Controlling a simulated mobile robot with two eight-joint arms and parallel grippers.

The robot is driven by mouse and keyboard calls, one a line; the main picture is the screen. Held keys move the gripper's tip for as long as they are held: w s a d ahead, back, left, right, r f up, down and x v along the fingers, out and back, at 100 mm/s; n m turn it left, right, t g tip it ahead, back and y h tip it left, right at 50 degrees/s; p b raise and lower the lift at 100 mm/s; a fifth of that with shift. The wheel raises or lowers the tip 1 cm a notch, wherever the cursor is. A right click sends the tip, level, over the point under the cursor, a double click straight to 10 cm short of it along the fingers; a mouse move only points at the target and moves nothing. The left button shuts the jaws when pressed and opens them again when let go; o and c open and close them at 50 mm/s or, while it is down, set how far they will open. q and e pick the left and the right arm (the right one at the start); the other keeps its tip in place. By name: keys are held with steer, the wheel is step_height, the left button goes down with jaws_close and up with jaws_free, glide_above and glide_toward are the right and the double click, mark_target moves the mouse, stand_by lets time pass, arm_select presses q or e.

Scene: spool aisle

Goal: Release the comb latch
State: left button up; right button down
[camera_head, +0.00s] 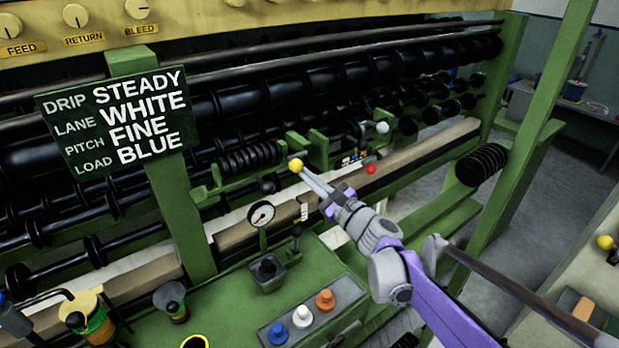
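My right gripper (305,173) reaches in from the lower right, with its narrow fingertips at a yellow ball knob (296,164) on the green machine. The fingers lie close together; whether they touch or grip the knob cannot be told. No part is labelled as the comb latch. A white ball knob (382,127) and a red ball knob (370,169) stand to the right of the yellow one, beside green brackets (318,148). My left gripper is not in view.
A dark sign (118,122) on a green post reads STEADY, WHITE, FINE, BLUE. A green upright (530,130) rises at right. Black rollers (300,90) fill the back.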

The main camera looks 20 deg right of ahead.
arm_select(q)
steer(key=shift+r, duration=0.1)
arm_select(e)
steer(key=shift+r, duration=0.1)
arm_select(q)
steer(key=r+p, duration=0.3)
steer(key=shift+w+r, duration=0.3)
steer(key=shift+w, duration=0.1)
arm_select(e)
step_height(320, 180, up, 5)
steer(key=m+h, duration=0.1)
steer(key=m, duration=0.4)
steer(key=m+h, duration=0.1)
steer(key=m, duration=0.5)
steer(key=shift+d+t, duration=0.1)
steer(key=shift+t, duration=0.3)
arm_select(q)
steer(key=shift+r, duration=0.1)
